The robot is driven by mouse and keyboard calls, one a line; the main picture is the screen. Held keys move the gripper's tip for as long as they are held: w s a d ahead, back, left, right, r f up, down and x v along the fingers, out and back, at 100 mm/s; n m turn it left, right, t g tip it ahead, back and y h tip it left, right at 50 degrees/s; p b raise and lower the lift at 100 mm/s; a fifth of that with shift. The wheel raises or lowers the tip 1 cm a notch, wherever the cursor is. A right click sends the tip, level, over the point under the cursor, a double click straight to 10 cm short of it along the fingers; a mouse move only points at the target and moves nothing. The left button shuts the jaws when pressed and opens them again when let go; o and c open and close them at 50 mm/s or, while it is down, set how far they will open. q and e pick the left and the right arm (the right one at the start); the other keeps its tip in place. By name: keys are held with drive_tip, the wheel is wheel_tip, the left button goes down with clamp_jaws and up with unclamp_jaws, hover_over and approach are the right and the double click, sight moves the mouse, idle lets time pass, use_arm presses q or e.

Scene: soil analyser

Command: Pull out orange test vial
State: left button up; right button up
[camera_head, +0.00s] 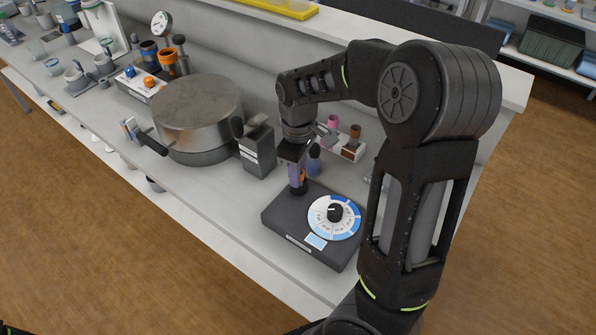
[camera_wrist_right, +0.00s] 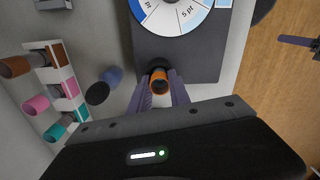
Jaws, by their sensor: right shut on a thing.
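The orange test vial (camera_wrist_right: 159,82) shows in the right wrist view between the two fingers of my right gripper (camera_wrist_right: 158,92), at the edge of the dark analyser (camera_wrist_right: 190,60). In the head view, my right gripper (camera_head: 298,180) points down at the back left corner of the analyser (camera_head: 285,222), which has a blue and white dial (camera_head: 322,226). The gripper is shut on the vial, and only a bit of orange shows there. The vial's lower end is hidden, so I cannot tell how deep it sits in the analyser. My left gripper is not in view.
A white rack (camera_wrist_right: 69,88) with brown, pink and teal vials stands beside the analyser. A blue vial (camera_wrist_right: 112,76) stands between them. A dark grey box (camera_head: 257,152) and a large round metal vessel (camera_head: 195,115) stand left of my right gripper.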

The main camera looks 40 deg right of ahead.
clamp_jaws()
idle(0.5)
drive_tip(key=shift+r+p, duration=0.6)
drive_tip(key=shift+r, duration=0.1)
idle(0.7)
drive_tip(key=shift+r+p, duration=1.6)
drive_tip(key=shift+r, duration=1.3)
